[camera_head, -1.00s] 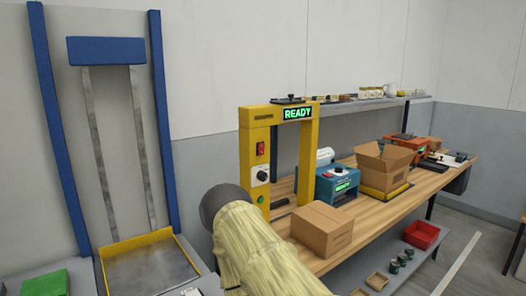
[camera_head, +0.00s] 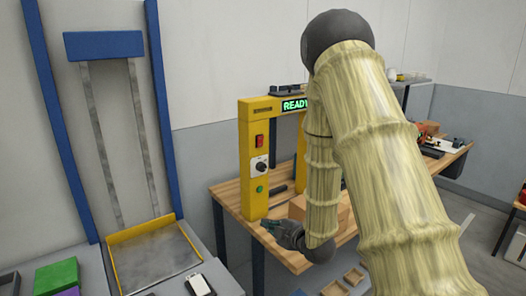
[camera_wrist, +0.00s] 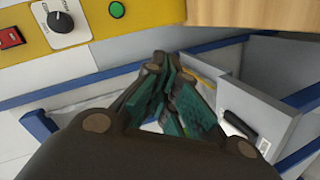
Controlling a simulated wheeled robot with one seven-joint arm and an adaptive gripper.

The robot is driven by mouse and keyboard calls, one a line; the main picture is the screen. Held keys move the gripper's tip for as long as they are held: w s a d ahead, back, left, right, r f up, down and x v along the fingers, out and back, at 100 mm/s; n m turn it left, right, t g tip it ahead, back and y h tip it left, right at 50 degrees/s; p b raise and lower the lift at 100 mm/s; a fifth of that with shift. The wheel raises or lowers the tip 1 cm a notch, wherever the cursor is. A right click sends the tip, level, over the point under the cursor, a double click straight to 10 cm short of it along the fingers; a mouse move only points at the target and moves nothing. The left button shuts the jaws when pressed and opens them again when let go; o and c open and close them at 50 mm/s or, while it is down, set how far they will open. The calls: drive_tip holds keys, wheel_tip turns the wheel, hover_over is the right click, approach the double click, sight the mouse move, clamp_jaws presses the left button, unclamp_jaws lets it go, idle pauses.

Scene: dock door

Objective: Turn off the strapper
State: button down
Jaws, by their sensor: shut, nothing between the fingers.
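The strapper (camera_head: 254,205) is a yellow frame standing on the wooden bench, with a lit green READY display (camera_head: 295,105) at its top. Its left post carries a red switch (camera_head: 259,141), a dial (camera_head: 261,167) and a green button or lamp (camera_head: 260,189). In the wrist view the red switch (camera_wrist: 10,37), the dial (camera_wrist: 60,21) and the green button (camera_wrist: 117,10) show at the top left. My gripper (camera_head: 268,225) is shut and empty, low in front of the strapper's post, below the controls and apart from them. Its fingers also show in the wrist view (camera_wrist: 165,65).
A lift with blue posts (camera_head: 162,100) and a yellow-edged plate (camera_head: 150,262) stands at left. Green and purple items (camera_head: 57,277) lie at lower left. My arm hides much of the bench.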

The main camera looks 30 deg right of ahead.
drive_tip(key=d+r+n+t+p, duration=0.1)
drive_tip(key=d+r+n+t, duration=0.1)
drive_tip(key=r, duration=0.8)
drive_tip(key=d+r+n+t+y+p, duration=0.1)
drive_tip(key=d+r+n, duration=0.3)
drive_tip(key=r, duration=0.6)
drive_tip(key=shift+w+d+r+t, duration=0.35)
drive_tip(key=shift+d+t, duration=0.35)
drive_tip(key=shift+t, duration=0.2)
drive_tip(key=p, duration=0.6)
approach(258, 140)
drive_tip(key=w, duration=0.2)
drive_tip(key=w+r, duration=0.1)
drive_tip(key=w, duration=0.2)
drive_tip(key=shift+w+a+r, duration=0.1)
drive_tip(key=shift+w, duration=0.1)
drive_tip(key=shift+w+p, duration=0.3)
drive_tip(key=shift+w, duration=0.5)
drive_tip(key=shift+w+a, duration=0.2)
